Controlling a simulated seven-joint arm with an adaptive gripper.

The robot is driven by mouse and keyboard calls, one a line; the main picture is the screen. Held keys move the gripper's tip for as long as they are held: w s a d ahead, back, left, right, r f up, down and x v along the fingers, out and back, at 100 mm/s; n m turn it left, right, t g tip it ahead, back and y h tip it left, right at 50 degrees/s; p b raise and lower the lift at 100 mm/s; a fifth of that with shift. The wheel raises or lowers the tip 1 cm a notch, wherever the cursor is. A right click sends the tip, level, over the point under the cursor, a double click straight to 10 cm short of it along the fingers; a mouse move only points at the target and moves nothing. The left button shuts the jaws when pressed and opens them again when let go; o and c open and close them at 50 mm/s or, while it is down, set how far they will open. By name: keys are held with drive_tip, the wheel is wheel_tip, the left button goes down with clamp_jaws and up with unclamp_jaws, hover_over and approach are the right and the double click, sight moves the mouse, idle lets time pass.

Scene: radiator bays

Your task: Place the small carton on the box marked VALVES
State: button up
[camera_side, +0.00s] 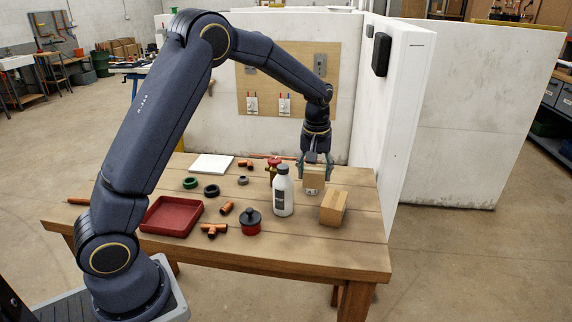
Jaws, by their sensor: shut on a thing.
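My gripper (315,167) points down over the back right of the wooden table, with its fingers around a small light-brown carton (313,179). The carton is roughly upright. A pale thing shows just under it, too small to make out, and I cannot tell whether they touch. A larger brown cardboard box (333,208) stands in front and to the right of the carton, near the table's right edge. No VALVES marking can be read on it from here.
A white bottle (283,193) stands just left of the carton, with a red valve (272,168) behind it. A red-and-black jar (251,222), copper fittings (226,208) and a red tray (172,215) lie further left. A white wall panel (395,130) borders the table's right side.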

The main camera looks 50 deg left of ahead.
drive_tip(key=s+r, duration=0.3)
drive_tip(key=s, duration=0.4)
drive_tip(key=w+f, duration=0.1)
drive_tip(key=w, duration=0.2)
drive_tip(key=w+d+f, duration=0.1)
drive_tip(key=w, duration=0.1)
drive_tip(key=w+f, duration=0.1)
drive_tip(key=w, duration=0.2)
drive_tip(key=shift+w+d, duration=0.35)
drive_tip(key=shift+d, duration=0.05)
drive_tip(key=w+f, duration=0.5)
drive_tip(key=shift+w+a+f, duration=0.2)
drive_tip(key=shift+f, duration=0.1)
drive_tip(key=shift+w+f, duration=0.15)
drive_tip(key=shift+f, duration=0.1)
drive_tip(key=shift+w+f, duration=0.1)
drive_tip(key=shift+f, duration=1.5)
drive_tip(key=shift+f, duration=0.15)
drive_tip(key=o, duration=1.3)
